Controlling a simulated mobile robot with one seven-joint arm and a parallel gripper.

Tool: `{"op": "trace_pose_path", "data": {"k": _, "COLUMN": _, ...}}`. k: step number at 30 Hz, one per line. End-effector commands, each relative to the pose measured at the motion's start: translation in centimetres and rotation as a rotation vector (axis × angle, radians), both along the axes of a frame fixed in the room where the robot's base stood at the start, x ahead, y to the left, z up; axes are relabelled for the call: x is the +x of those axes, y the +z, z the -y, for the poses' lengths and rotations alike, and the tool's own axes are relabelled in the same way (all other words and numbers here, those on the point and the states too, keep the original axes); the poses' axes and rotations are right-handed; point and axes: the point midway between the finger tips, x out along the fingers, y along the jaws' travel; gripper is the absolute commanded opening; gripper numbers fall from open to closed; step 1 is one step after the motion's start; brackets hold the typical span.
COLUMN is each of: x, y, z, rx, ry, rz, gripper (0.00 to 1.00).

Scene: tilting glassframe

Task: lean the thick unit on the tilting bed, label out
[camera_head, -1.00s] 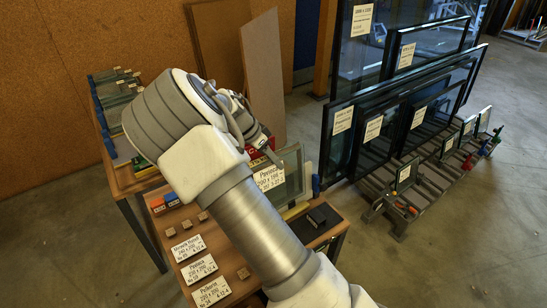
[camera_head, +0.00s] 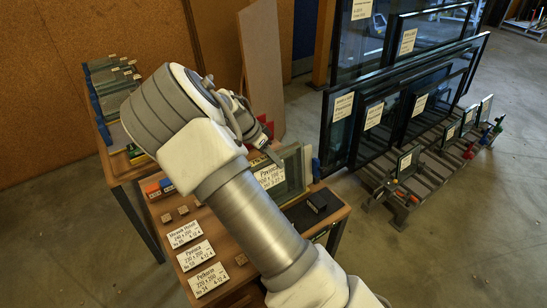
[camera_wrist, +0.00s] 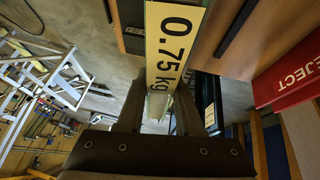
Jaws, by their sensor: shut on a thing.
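A glass unit with a cream label (camera_head: 270,176) stands upright on the wooden bench, its label facing the camera. More clear glass (camera_head: 295,168) shows just right of the label. I cannot tell for certain which piece is the tilting bed.
Several label cards (camera_head: 194,254) and small wooden blocks lie on the bench. Several panes (camera_head: 105,75) stand at the left. Large framed units (camera_head: 372,115) stand in a floor rack. A red REJECT sign (camera_wrist: 290,75) is close.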

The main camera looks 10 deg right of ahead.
Motion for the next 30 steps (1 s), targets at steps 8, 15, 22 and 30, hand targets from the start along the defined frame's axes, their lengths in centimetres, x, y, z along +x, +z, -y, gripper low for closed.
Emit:
{"op": "trace_pose_path", "data": {"k": 8, "x": 0.07, "y": 0.17, "z": 0.04, "rx": 0.000, "ry": 0.000, "rz": 0.002, "gripper": 0.00}}
{"op": "trace_pose_path", "data": {"k": 15, "x": 0.05, "y": 0.03, "z": 0.05, "rx": 0.000, "ry": 0.000, "rz": 0.002, "gripper": 0.00}}
{"op": "trace_pose_path", "data": {"k": 22, "x": 0.01, "y": -0.29, "z": 0.07, "rx": 0.000, "ry": 0.000, "rz": 0.002, "gripper": 0.00}}
{"op": "trace_pose_path", "data": {"k": 30, "x": -0.06, "y": -0.66, "z": 0.09, "rx": 0.000, "ry": 0.001, "rz": 0.001, "gripper": 0.00}}
